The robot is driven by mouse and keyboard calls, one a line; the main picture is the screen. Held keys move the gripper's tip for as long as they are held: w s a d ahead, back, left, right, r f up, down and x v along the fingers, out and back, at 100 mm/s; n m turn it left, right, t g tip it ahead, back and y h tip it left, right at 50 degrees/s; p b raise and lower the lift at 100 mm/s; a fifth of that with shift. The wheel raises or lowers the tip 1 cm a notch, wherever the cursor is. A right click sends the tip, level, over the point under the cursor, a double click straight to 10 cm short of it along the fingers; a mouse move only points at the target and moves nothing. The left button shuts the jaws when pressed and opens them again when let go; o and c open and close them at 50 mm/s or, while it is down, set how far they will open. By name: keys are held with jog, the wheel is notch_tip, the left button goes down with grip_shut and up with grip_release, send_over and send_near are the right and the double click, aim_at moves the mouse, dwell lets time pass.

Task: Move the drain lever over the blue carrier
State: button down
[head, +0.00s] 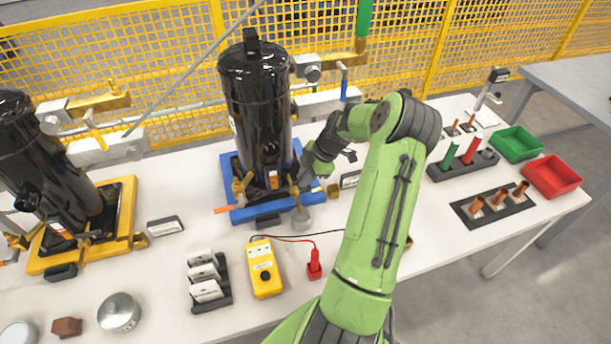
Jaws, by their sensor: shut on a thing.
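The blue carrier (229,168) lies on the white table under a black upright cylinder (258,100). An orange lever (223,210), apparently the drain lever, sticks out to the left at the carrier's front left, beside a brass valve (240,187).
A yellow carrier (125,215) with another black cylinder stands at the left. A yellow meter (264,268) with leads, a red plug (314,265) and a card rack (225,292) lie in front. Green (516,143) and red (552,176) bins are at the right. A yellow mesh fence runs behind.

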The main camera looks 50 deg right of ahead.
jog(key=shift+m, duration=0.3)
jog(key=shift+s+a+m+t+h+b, duration=0.25)
jog(key=shift+m+h+b, duration=0.4)
jog(key=shift+m, duration=0.5)
jog(key=shift+s+a+m+t+h+b, duration=0.15)
jog(key=shift+a+m+h+b, duration=0.25)
jog(key=shift+m+b, duration=0.65)
jog(key=shift+s+a+m+t+h+b, duration=0.1)
jog(key=shift+s+a+m+h+b, duration=0.3)
jog(key=shift+m, duration=0.9)
jog(key=shift+w+h, duration=0.2)
jog(key=shift+h, duration=0.05)
jog(key=c, duration=1.1)
grip_release()
jog(key=shift+c, duration=0.2)
jog(key=shift+r, duration=0.1)
jog(key=p+v, duration=0.3)
jog(key=v, duration=1.2)
jog(key=shift+s+r+p, duration=0.2)
jog(key=shift+r+p, duration=0.1)
jog(key=shift+p, duration=0.05)
